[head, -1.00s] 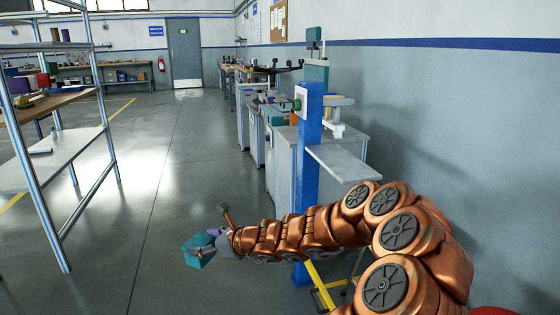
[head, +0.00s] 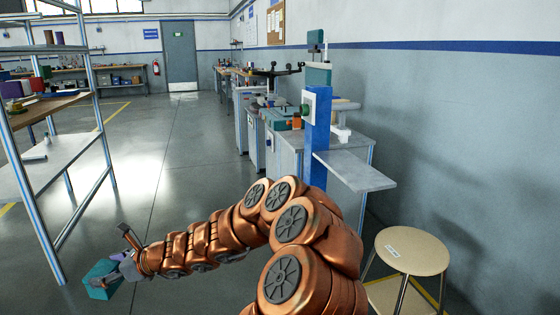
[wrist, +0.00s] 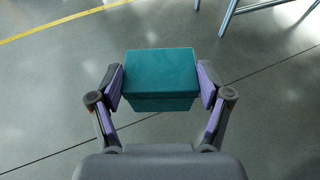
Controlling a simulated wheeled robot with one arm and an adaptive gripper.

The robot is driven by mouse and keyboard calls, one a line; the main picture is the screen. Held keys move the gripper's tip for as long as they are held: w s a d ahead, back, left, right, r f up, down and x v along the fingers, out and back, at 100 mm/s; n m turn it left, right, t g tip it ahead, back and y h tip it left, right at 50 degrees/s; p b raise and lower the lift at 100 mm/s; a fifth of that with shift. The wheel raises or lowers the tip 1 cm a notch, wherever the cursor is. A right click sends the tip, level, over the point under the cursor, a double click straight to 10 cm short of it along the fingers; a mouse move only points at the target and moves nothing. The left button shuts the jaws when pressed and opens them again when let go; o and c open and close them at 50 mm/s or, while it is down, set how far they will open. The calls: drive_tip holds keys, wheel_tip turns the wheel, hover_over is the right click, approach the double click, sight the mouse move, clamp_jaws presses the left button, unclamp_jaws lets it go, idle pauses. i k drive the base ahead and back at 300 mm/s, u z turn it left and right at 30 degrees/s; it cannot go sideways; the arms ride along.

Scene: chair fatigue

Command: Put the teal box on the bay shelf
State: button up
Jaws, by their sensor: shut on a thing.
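The teal box (head: 101,282) is in my gripper (head: 118,266), low at the left of the head view, held over the floor. In the wrist view the teal box (wrist: 160,80) sits between the two purple-padded fingers of my gripper (wrist: 161,86), which are shut on its sides. A grey shelf plate (head: 356,171) juts from a blue post (head: 316,140) right of centre; it is bare. It may be the bay shelf, but no label shows. My gripper is well left of it and lower.
A metal rack (head: 72,160) with a wooden shelf and a grey lower shelf stands at the left, close to my gripper. A round stool (head: 411,251) stands at the right, by the wall. Workbenches line the wall behind the post. The middle floor is clear.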

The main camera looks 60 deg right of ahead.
sight(355, 169)
drive_tip(key=i, duration=0.85)
drive_tip(key=z, duration=1.75)
